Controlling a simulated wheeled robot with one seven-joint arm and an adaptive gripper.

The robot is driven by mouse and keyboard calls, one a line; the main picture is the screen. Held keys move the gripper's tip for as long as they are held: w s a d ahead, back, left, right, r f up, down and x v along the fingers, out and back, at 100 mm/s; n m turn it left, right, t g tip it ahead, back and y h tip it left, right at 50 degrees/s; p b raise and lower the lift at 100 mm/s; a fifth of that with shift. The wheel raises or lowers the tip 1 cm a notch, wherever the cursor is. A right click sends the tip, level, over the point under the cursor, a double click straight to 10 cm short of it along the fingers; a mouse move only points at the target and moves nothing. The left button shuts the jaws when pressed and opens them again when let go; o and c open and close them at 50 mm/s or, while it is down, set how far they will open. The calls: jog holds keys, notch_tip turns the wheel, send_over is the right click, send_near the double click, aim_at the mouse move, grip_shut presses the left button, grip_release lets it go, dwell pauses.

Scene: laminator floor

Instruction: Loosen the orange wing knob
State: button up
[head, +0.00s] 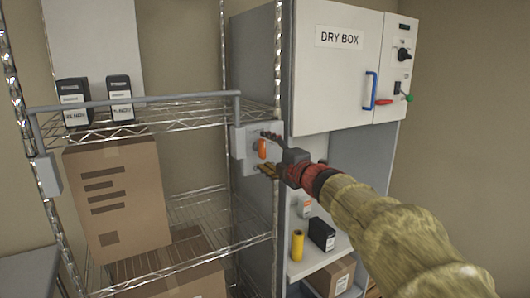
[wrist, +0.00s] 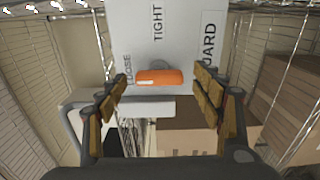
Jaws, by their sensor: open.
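The orange wing knob (head: 262,149) sits on a light grey bracket plate (head: 243,140) at the right end of the shelf's guard bar. In the wrist view the knob (wrist: 160,77) lies as a horizontal bar across the picture, on a pale plate lettered "LOOSE", "TIGHT" and "GUARD" (wrist: 209,40). My gripper (head: 268,152) is at the knob in the head view. In the wrist view its padded fingers (wrist: 162,88) are open, one on each side of the knob, with gaps between fingers and knob. The knob's ends are visible.
The grey guard bar (head: 140,101) runs along the wire shelf, before two black boxes (head: 121,99). A cardboard box (head: 117,195) stands below. The dry box (head: 340,65) is at the right, with a blue handle (head: 371,91). A yellow cylinder (head: 297,246) stands under it.

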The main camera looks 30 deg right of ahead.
jog(key=s, duration=1.1)
jog(key=shift+d, duration=0.15)
jog(key=s+d+f+m+g+h, duration=0.3)
jog(key=s+d+f+m+h, duration=0.15)
jog(key=d+m, duration=0.25)
jog(key=s+d+f+m+g+h, duration=0.3)
jog(key=d+f+m+h, duration=0.2)
jog(key=d+m, duration=0.15)
jog(key=s+a+f+m+g+y, duration=0.1)
jog(key=s+a+f+m+g, duration=0.25)
jog(key=f, duration=0.25)
jog(key=s+a+f+m+g+y, duration=0.1)
jog(key=s+a+f+m+g, duration=0.1)
jog(key=s+a+f+m, duration=0.25)
jog(key=s+a+f+n+y, duration=0.1)
jog(key=s+a+f+y, duration=0.1)
jog(key=a, duration=0.6)
jog(key=s+a+f+n+y+b, duration=0.1)
jog(key=s+a+f+y, duration=0.1)
jog(key=s+a, duration=0.3)
jog(key=s+a+f+n+y+b, duration=0.1)
jog(key=s+a+f+y, duration=0.2)
jog(key=a, duration=0.9)
jog(key=shift+s+a+f+g, duration=0.25)
jog(key=shift+f+g, duration=0.2)
jog(key=shift+f, duration=0.4)
